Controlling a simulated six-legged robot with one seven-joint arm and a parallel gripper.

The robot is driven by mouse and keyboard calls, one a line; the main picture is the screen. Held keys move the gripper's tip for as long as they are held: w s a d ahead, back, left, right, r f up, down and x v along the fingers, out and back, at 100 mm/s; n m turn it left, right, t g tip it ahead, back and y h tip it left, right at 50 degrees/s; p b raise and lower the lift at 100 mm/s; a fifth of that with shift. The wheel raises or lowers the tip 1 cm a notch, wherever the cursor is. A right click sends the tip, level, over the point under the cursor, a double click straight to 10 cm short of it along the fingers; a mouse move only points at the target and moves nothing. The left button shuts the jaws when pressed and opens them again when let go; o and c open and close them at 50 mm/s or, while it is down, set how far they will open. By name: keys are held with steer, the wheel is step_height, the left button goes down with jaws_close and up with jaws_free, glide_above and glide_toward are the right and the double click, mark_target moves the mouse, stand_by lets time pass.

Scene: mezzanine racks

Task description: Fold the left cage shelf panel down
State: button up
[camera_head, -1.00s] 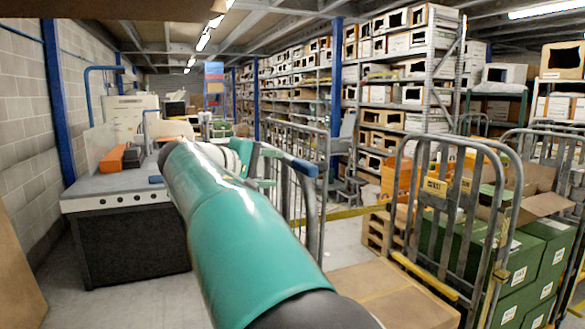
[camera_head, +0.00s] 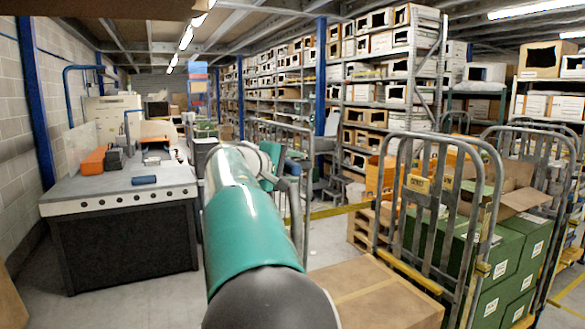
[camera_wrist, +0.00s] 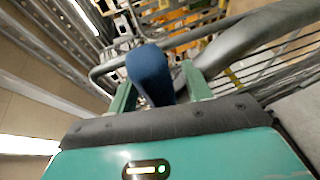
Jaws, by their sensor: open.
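The left roll cage (camera_head: 306,135), a grey tubular frame, stands just beyond my arm in the head view. My gripper (camera_wrist: 157,78) has its two green fingers spread apart in the wrist view. A rounded blue piece (camera_wrist: 150,72) lies between the fingers, close to the cage's grey tubes (camera_wrist: 240,38). I cannot tell whether the fingers touch it. The cage shelf panel cannot be made out clearly; the blue piece may be its edge. In the head view my arm hides part of the cage, and my gripper (camera_head: 270,165) shows only partly beside it.
A workbench (camera_head: 120,199) with an orange case (camera_head: 93,160) stands at left. A second cage (camera_head: 382,190) with green boxes (camera_head: 517,268) stands at right. A cardboard box (camera_head: 375,295) is in front of it. Floor is bare between bench and my arm.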

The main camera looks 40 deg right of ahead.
steer(key=shift+s+d, duration=0.15)
steer(key=shift+d, duration=0.1)
steer(key=shift+c, duration=0.2)
steer(key=c, duration=0.3)
jaws_close()
